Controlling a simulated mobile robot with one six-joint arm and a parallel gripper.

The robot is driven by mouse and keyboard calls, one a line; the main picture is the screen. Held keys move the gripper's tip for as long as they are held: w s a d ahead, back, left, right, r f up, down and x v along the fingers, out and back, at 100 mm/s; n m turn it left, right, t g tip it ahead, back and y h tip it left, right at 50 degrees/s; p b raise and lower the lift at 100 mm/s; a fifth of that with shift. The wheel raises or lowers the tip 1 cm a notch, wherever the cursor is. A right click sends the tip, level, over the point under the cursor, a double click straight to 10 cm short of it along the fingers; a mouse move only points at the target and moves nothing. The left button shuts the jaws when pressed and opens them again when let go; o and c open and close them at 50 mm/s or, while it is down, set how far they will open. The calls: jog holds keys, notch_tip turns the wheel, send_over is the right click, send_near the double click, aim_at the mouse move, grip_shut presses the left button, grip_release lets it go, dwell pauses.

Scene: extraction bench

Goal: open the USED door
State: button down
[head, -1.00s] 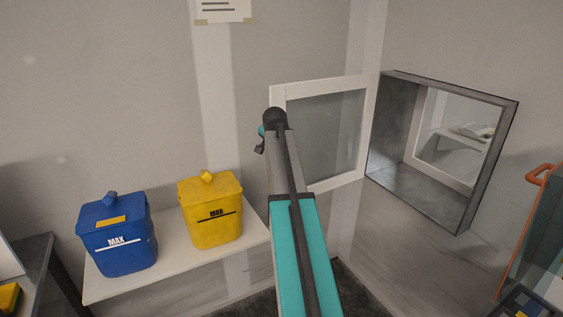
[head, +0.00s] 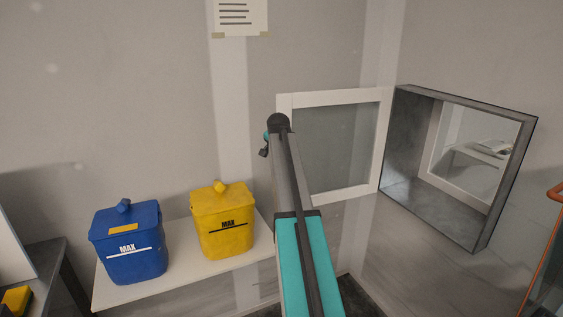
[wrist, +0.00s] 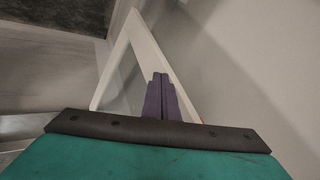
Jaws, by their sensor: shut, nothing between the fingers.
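A white-framed glass door (head: 383,150) stands swung wide open to the left of a grey-lined wall hatch (head: 485,222). No USED label can be read on it. My arm crosses in front of the door's left edge in the head view, where my fingertips cannot be made out. In the wrist view, my gripper's dark purple fingers (wrist: 160,85) are together with nothing between them. They overlap the white door frame (wrist: 138,55) in that view; whether they touch it I cannot tell.
A blue bin (head: 128,262) and a yellow bin (head: 222,235), both lidded and marked MAX, stand on a white shelf (head: 185,283) at left. A dark bench (head: 50,262) is at far left. An orange rail (head: 545,245) is at far right. A second white-framed pane (head: 432,150) shows inside the hatch.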

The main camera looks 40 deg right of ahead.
jog(key=w+a+p+v, duration=0.1)
jog(key=p+v, duration=0.3)
jog(key=v, duration=0.6)
dwell(0.3)
jog(key=shift+w+f, duration=0.1)
dwell(0.5)
